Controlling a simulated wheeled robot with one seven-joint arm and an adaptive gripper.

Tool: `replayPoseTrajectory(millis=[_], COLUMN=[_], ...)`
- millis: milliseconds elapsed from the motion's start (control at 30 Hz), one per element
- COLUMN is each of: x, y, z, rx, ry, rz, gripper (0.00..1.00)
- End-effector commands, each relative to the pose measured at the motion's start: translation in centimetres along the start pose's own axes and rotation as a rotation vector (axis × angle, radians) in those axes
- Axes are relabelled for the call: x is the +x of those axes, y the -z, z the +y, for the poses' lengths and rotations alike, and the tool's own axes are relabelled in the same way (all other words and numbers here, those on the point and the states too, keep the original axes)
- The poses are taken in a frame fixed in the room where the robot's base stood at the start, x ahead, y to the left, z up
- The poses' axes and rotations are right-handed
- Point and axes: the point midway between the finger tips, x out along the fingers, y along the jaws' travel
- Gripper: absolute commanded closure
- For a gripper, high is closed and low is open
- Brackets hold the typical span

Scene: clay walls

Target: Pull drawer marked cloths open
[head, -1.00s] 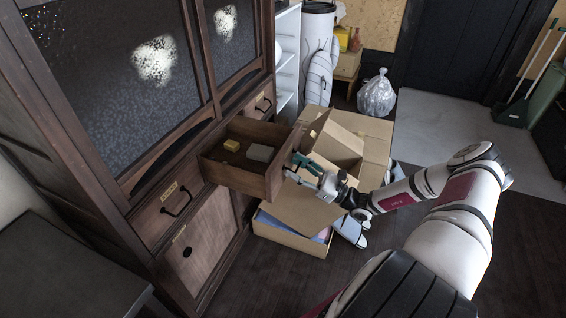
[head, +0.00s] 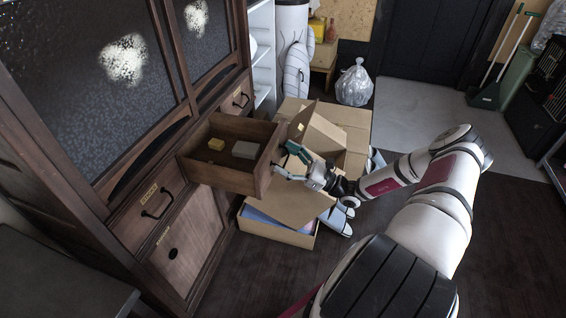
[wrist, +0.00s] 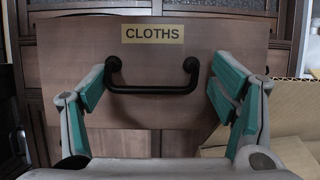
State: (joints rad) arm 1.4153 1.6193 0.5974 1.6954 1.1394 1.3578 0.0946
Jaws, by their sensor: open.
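The drawer marked CLOTHS (head: 228,177) stands pulled out of the dark wooden cabinet in the head view. My gripper (head: 283,160) is in front of the drawer front. In the wrist view the green-padded fingers of my gripper (wrist: 158,85) are open, one at each end of the handle. I cannot tell whether they touch it.
Open cardboard boxes (head: 352,118) stand on the floor beyond the drawer, and another box (head: 275,229) lies below it. A closed drawer (head: 150,204) is nearer on the cabinet (head: 88,165). Dark floor (head: 500,240) is clear on the right.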

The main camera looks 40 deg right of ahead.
Motion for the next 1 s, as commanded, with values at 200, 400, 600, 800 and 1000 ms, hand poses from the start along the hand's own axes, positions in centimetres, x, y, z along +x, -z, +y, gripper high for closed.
replayPoseTrajectory(millis=[200, 400, 600, 800, 1000], x=[0.0, -0.3, -3.1, -7.3, -10.6], y=[0.3, 0.5, 0.5, 0.4, 0.3], z=[0.3, 0.4, 0.3, 0.2, 0.2], rx=[0.008, 0.011, 0.01, 0.009, 0.008], ry=[-0.002, -0.003, -0.001, -0.001, -0.001], rz=[0.005, 0.006, 0.008, 0.008, 0.007], gripper=[0.14, 0.14, 0.14, 0.14, 0.14])
